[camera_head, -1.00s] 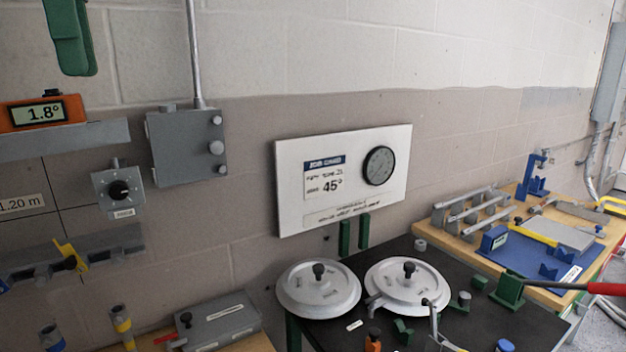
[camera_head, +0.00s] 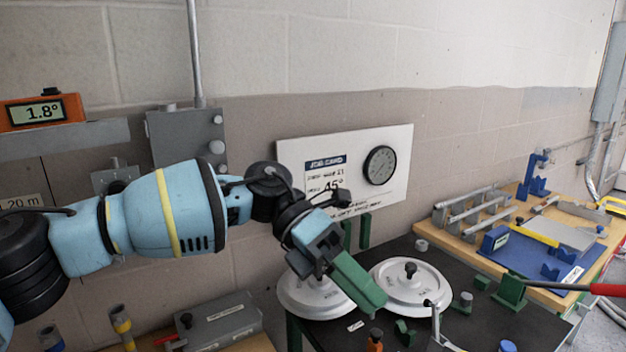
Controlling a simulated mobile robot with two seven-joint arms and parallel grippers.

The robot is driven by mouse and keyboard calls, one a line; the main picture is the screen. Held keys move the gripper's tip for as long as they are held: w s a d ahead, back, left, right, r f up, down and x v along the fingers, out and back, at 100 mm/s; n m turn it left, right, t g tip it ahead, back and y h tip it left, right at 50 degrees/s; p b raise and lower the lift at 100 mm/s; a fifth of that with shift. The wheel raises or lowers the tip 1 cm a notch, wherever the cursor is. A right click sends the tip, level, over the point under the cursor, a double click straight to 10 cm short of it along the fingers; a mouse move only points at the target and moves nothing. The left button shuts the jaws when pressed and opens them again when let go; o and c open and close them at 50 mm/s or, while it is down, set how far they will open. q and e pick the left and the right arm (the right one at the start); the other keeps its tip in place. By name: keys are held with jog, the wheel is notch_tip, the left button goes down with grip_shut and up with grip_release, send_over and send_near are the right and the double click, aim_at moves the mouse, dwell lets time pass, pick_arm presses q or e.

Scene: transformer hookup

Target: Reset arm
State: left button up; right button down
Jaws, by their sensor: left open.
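My left arm comes in from the left, blue with black joints and a yellow band. Its gripper (camera_head: 352,281) has green fingers and hangs over the left round white lid, angled down to the right. The gripper is open and I see nothing held in it. The near finger hides much of the far one. My right gripper is not in view.
Two round white lids, left (camera_head: 312,302) and right (camera_head: 411,287), lie on a black table (camera_head: 482,323). A white sign with a dial (camera_head: 380,165) is on the wall behind. A blue mat (camera_head: 512,255) with tools lies on the wooden bench at right. A grey box (camera_head: 221,318) stands at lower left.

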pick_arm(q)
jog(key=s+d+f+n+t+h, duration=0.15)
jog(key=d+f+n+h, duration=0.25)
jog(key=d+n+h, duration=0.45)
jog(key=w+a+f+n+t+y, duration=0.25)
jog(key=a+f+n+t, duration=0.55)
jog(key=f+n+t, duration=0.6)
jog(key=w+a+f+n+t+y, duration=0.2)
jog(key=a+f+n+t+y, duration=0.2)
jog(key=a+f+n+t, duration=0.9)
jog(key=s+a+f+n+g+y, duration=0.5)
jog(key=s+a+f+n, duration=0.1)
jog(key=s+f, duration=0.3)
jog(key=s+a+f+n+g+y, duration=0.4)
jog(key=s+a+f, duration=0.4)
jog(key=s, duration=0.4)
jog(key=shift+a+f+n+g+y, duration=0.15)
jog(key=shift+f+n+g+y, duration=0.25)
jog(key=shift+f+n+g, duration=0.55)
